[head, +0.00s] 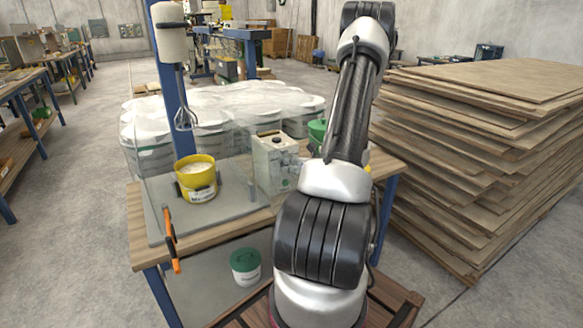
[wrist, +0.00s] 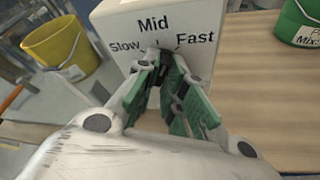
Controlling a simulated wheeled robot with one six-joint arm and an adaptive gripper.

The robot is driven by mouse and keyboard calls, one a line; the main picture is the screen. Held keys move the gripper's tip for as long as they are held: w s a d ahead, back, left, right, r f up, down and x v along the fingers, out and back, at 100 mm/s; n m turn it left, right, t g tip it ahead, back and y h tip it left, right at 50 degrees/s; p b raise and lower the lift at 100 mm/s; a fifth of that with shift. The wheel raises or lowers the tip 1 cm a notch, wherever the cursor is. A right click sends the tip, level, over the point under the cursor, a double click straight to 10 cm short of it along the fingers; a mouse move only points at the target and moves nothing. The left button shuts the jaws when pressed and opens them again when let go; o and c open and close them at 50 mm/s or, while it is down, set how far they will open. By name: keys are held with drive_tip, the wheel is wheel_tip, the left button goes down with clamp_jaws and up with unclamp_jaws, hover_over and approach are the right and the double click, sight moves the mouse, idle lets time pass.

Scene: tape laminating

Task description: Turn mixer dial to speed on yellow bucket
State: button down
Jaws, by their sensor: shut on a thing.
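In the wrist view, a pale dial box (wrist: 150,22) is marked "Slow", "Mid" and "Fast". My gripper (wrist: 163,66), with green finger pads, is shut at the box's front face, below "Mid", on what seems to be the dial. The fingers hide the dial, so its setting does not show. The yellow bucket (head: 198,183) stands upright on the bench in the head view, with pale contents and a whisk-like mixer (head: 185,118) hanging above it. The bucket also shows at the left of the wrist view (wrist: 62,48). In the head view my arm hides my gripper.
A pale canister (head: 275,163) stands right of the yellow bucket. A green bucket (wrist: 299,22) is right of the dial box. A clear panel and an orange-handled tool (head: 171,240) are at the bench's left front. Stacked boards (head: 480,150) stand to the right.

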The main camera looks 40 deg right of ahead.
drive_tip(key=shift+w+n, duration=0.15)
drive_tip(key=shift+n, duration=0.35)
drive_tip(key=shift+r+h, duration=0.1)
drive_tip(key=shift+h, duration=0.2)
drive_tip(key=c, duration=1.5)
unclamp_jaws()
drive_tip(key=shift+w, duration=0.1)
drive_tip(key=v, duration=1.2)
